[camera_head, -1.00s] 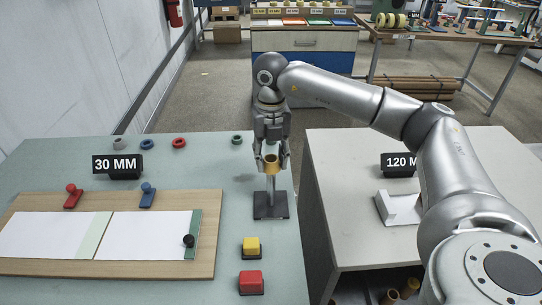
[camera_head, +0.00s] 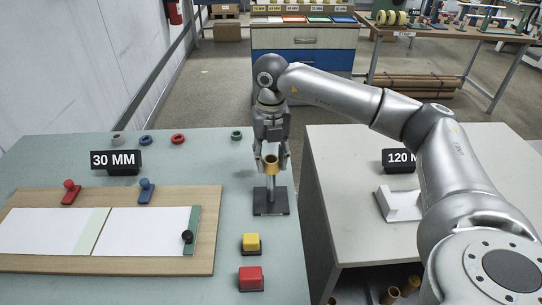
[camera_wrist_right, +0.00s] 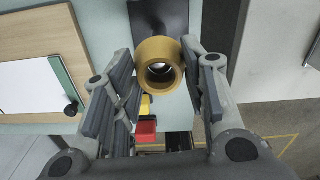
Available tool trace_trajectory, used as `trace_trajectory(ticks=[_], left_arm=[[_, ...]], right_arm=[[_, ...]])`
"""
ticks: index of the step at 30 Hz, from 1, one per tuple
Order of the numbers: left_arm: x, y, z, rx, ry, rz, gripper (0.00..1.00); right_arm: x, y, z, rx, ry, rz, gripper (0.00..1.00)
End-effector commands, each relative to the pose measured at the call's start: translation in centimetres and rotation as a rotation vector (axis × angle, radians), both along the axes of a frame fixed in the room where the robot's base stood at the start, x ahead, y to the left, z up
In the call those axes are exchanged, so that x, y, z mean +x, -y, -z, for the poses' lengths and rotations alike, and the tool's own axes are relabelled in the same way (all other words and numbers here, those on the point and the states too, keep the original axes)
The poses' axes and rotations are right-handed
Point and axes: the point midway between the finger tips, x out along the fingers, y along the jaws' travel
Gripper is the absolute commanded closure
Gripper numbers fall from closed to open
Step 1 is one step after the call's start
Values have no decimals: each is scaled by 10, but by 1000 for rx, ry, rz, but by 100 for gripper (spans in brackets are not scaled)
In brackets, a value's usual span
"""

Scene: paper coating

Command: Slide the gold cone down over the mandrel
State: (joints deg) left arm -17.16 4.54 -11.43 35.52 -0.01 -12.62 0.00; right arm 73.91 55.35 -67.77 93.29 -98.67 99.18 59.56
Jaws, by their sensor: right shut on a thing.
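The gold cone (camera_head: 271,165) is a short, hollow gold ring. My right gripper (camera_head: 271,158) is shut on it from both sides, with the fingers pointing down. The mandrel (camera_head: 270,181) is a grey upright post on a dark square base (camera_head: 271,208), standing on the green-grey table. The cone is in line with the post at its upper end. In the right wrist view the cone (camera_wrist_right: 159,52) sits between the fingertips, its hole showing a pale spot, with the dark base (camera_wrist_right: 160,18) beyond it. I cannot tell how far the post enters the cone. My left gripper is not in view.
A yellow block (camera_head: 251,242) and a red block (camera_head: 251,277) stand in front of the mandrel. A wooden board (camera_head: 120,263) with white sheets lies left. Several coloured rings lie behind, near the 30 MM sign (camera_head: 115,160). A gap separates the table from the right-hand bench (camera_head: 365,230).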

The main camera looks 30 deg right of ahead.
Motion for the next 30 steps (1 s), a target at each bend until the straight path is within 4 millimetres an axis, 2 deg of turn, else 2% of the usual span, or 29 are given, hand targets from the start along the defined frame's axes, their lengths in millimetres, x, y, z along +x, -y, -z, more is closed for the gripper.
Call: trace_trajectory(ticks=[24, 25, 30], left_arm=[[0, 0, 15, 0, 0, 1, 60], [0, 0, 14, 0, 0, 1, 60], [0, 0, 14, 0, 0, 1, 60]], right_arm=[[0, 0, 21, 1, 0, 0, 85], [0, 0, 20, 1, 0, 0, 56], [0, 0, 20, 1, 0, 0, 35]])
